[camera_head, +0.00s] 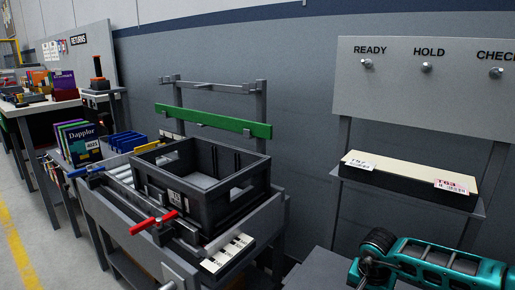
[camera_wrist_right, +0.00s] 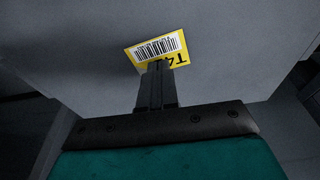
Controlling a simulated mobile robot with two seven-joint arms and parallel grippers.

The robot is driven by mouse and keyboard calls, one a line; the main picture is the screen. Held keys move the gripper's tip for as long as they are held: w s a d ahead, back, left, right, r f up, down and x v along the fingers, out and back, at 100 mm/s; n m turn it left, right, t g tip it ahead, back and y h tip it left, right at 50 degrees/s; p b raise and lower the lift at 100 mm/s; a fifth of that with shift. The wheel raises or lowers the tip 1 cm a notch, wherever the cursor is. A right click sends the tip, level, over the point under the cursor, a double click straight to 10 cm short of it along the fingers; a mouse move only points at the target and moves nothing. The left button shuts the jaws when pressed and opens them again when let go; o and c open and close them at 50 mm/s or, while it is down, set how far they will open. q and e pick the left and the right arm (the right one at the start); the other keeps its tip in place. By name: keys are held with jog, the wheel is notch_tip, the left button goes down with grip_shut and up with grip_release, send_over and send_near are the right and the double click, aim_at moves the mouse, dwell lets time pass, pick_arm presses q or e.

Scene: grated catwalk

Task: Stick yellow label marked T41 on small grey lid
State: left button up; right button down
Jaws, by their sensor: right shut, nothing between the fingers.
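A yellow label (camera_wrist_right: 156,46) with a black barcode shows in the right wrist view. Its print reads T4, upside down, and the rest is hidden behind my fingers. It lies against a broad flat grey surface (camera_wrist_right: 85,40); I cannot tell whether this is the small grey lid. My right gripper (camera_wrist_right: 156,68) is shut, with its fingertips overlapping the label's lower edge in the picture. Whether they touch it is unclear. In the head view my teal right arm fills the lower right corner and its fingertips are not visible. My left gripper is out of view.
A dark grey crate (camera_head: 205,215) stands on a roller bench left of centre, with red handles (camera_head: 153,222) in front. A cream ledge (camera_head: 405,174) at right carries a white label (camera_head: 358,164) and a pink label (camera_head: 452,185). A board (camera_head: 430,85) with pegs hangs above.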

jog(key=shift+f, duration=0.65)
jog(key=shift+f, duration=0.1)
dwell(0.3)
jog(key=shift+r+p, duration=0.3)
jog(key=shift+r, duration=0.05)
notch_tip(320, 180, up, 6)
jog(key=p, duration=0.4)
jog(key=shift+r+p, duration=0.15)
jog(key=shift+p, duration=0.25)
